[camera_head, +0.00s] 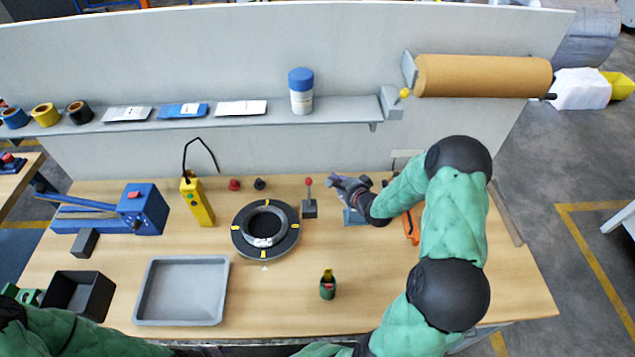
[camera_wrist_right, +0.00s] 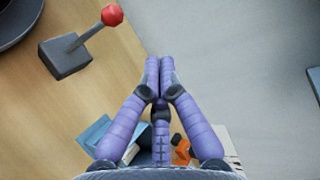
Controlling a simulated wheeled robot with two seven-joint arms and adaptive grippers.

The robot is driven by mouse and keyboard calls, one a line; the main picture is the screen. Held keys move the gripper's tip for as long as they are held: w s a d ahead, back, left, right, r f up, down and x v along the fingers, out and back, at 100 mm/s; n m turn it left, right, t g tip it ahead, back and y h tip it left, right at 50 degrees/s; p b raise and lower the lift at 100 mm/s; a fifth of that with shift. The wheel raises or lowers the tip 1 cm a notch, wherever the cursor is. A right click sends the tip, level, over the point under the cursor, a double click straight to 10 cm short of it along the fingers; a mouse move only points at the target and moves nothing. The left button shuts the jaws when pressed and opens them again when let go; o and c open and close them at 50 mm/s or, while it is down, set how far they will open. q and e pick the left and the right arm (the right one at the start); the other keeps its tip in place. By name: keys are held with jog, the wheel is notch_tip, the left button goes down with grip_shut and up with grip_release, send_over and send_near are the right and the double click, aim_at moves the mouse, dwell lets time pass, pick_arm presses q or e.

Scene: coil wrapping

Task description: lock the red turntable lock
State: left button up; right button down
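The red turntable lock is a lever with a red ball knob (camera_head: 308,182) on a dark grey block, just right of the black turntable (camera_head: 238,240). In the right wrist view, its red knob (camera_wrist_right: 112,15) is at the upper left, and its stem slants up from the grey block (camera_wrist_right: 66,56). My right gripper (camera_head: 334,180) is to the right of the lever, apart from it. In the wrist view its purple fingers (camera_wrist_right: 159,62) are together at the tips with nothing between them. My left arm shows at the lower left, but its gripper is not visible.
A blue object (camera_head: 352,217) and an orange tool (camera_head: 411,227) lie below and beside my right forearm. A green bottle (camera_head: 327,287) stands near the front. A yellow remote (camera_head: 197,203) and a grey tray (camera_head: 181,291) are left. The wall shelf (camera_head: 340,109) is behind.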

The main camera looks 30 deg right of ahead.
aim_at(309, 192)
notch_tip(309, 192, down, 4)
jog(key=b, duration=0.3)
jog(key=shift+w+d, duration=0.15)
jog(key=a+b+x, duration=0.1)
jog(key=x, duration=0.9)
jog(key=shift+s+a+r, duration=0.3)
jog(key=shift+s+a, duration=0.2)
jog(key=shift+a, duration=0.1)
jog(key=shift+s+a+r, duration=0.3)
jog(key=shift+s+a, duration=0.15)
jog(key=shift+a, duration=0.1)
